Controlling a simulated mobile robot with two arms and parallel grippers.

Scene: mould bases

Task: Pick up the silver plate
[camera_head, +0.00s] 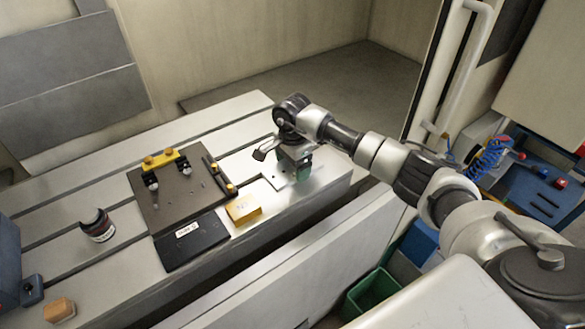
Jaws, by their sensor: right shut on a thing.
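The silver plate (279,180) is a thin, bright piece near the right end of the grey slotted table (235,115). Its edges blend into the bright table top. My right gripper (294,158) points down over it and is shut on it; the arm comes in from the right. The fingertips are small and partly hidden by the gripper body, with a small green part beside them. I cannot tell whether the plate is clear of the table. My left gripper is not in view.
A dark mould base (170,205) with a yellow bar stands left of the gripper.

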